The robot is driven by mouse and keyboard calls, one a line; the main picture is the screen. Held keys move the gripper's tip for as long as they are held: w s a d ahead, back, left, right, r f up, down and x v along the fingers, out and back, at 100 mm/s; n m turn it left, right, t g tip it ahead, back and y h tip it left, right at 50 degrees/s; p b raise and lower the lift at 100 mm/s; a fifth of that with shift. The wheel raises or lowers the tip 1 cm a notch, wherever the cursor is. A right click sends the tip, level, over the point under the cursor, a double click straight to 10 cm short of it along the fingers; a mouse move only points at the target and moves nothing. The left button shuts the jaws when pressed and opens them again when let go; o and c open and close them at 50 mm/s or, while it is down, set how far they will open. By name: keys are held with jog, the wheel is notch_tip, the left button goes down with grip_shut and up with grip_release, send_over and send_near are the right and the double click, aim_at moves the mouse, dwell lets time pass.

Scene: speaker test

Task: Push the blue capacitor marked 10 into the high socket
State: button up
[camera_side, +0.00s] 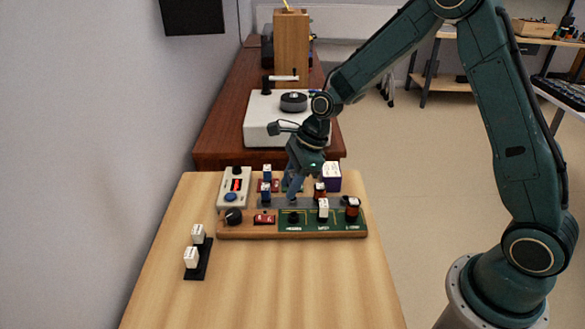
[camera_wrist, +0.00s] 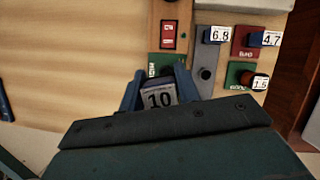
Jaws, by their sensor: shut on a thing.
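My gripper (camera_wrist: 160,92) is shut on a capacitor marked 10 (camera_wrist: 159,100). In the wrist view its white label faces the camera and blue fingers flank it. A green socket plate (camera_wrist: 153,68), its small lettering hard to read, lies just beyond the capacitor, below the red switch in the picture. A dark round part shows between them. In the side view my gripper (camera_side: 294,188) reaches down over the board, behind the leftmost front green plate (camera_side: 284,226). The held capacitor is hard to make out there. I cannot tell whether it touches the socket.
The wooden board (camera_side: 250,234) holds a red switch (camera_side: 264,218), black knob (camera_side: 233,216), blue capacitor marked 6.8 (camera_wrist: 214,35), another marked 4.7 (camera_wrist: 263,39) and a coil marked 1.5 (camera_wrist: 253,80). A black stand (camera_side: 197,272) carries white blocks. The table front is clear.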

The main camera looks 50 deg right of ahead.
jog(key=shift+f, duration=0.1)
jog(key=shift+f, duration=3.25)
jog(key=shift+f, duration=1.15)
dwell(0.8)
jog(key=o, duration=1)
jog(key=shift+r, duration=0.1)
jog(key=shift+r, duration=3.7)
